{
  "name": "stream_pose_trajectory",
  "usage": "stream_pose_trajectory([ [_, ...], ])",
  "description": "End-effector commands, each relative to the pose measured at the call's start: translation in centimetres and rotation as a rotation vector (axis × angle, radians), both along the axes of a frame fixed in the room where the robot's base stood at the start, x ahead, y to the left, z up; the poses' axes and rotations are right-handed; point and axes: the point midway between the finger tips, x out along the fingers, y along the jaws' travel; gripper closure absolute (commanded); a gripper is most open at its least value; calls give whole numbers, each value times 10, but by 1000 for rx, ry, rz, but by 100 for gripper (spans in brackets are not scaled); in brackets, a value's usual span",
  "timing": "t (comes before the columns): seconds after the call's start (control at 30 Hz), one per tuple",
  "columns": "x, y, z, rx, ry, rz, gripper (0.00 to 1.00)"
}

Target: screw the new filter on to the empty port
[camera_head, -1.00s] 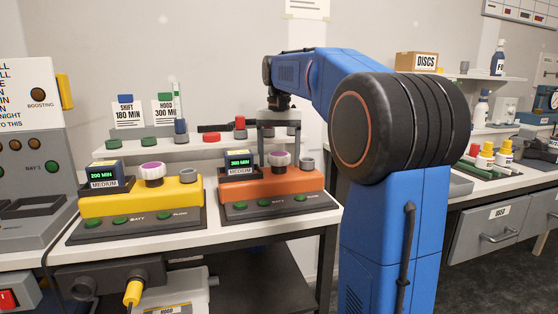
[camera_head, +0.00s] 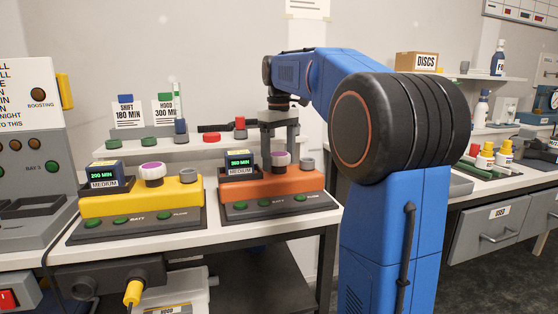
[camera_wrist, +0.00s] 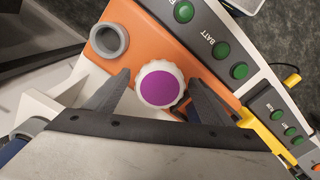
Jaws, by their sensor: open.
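An orange unit (camera_head: 262,187) stands on the bench. It bears a white ribbed filter with a purple top (camera_head: 280,160), also clear in the wrist view (camera_wrist: 160,84). Beside the filter is an open grey ring-shaped port (camera_head: 308,164), and the wrist view shows it hollow and empty (camera_wrist: 109,40). My gripper (camera_wrist: 160,90) points down over the orange unit, open, with one finger on each side of the purple-topped filter. A gap shows on both sides in the wrist view. The pictures do not show whether this filter is new or how it is seated.
A yellow unit (camera_head: 130,197) with its own purple-topped filter (camera_head: 151,172) stands to the left. Behind is a shelf (camera_head: 160,150) with green discs, sign cards and a red-topped item (camera_head: 240,128). A display block (camera_head: 240,163) sits close left of my gripper.

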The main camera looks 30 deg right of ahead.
Motion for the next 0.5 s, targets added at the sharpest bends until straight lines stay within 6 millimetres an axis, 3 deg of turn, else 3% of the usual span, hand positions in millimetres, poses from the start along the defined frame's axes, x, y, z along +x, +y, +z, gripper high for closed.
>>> stream_pose_trajectory([
  [0.5, 0, 0, 0, 0, 0, 516, 25],
])
